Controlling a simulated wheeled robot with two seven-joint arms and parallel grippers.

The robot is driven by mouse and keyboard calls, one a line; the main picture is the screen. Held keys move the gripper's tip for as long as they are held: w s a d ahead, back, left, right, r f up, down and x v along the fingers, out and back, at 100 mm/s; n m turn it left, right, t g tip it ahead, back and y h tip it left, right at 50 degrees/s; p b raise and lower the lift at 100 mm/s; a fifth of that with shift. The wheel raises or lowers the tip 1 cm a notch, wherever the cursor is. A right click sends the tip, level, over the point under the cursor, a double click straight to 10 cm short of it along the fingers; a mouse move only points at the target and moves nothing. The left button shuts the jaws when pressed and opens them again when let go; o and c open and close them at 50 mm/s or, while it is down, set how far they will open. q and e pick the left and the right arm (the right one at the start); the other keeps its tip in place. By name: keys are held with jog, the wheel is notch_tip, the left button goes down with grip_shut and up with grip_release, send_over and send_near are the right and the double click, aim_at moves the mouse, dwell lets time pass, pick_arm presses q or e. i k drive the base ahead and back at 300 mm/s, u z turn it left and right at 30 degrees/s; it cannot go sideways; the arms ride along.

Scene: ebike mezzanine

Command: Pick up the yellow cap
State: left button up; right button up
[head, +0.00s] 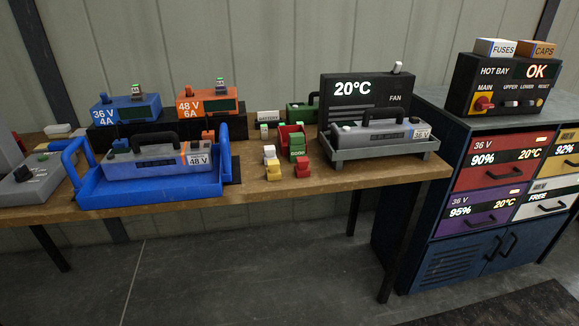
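The left yellow cap (273,171) sits just in front of small white pieces (269,153). Which pieces are joined to each other is too small to tell. Neither of my grippers is in view.
A blue tray (92,198) with a grey 48 V battery (155,160) is to the left. A grey-green tray (400,163) with another battery (372,135) is to the right. Two chargers stand behind. A battery cabinet (450,180) stands at far right.

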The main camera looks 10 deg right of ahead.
aim_at(273, 172)
jog(key=z, duration=0.55)
jog(key=i, duration=0.55)
jog(key=z, duration=0.3)
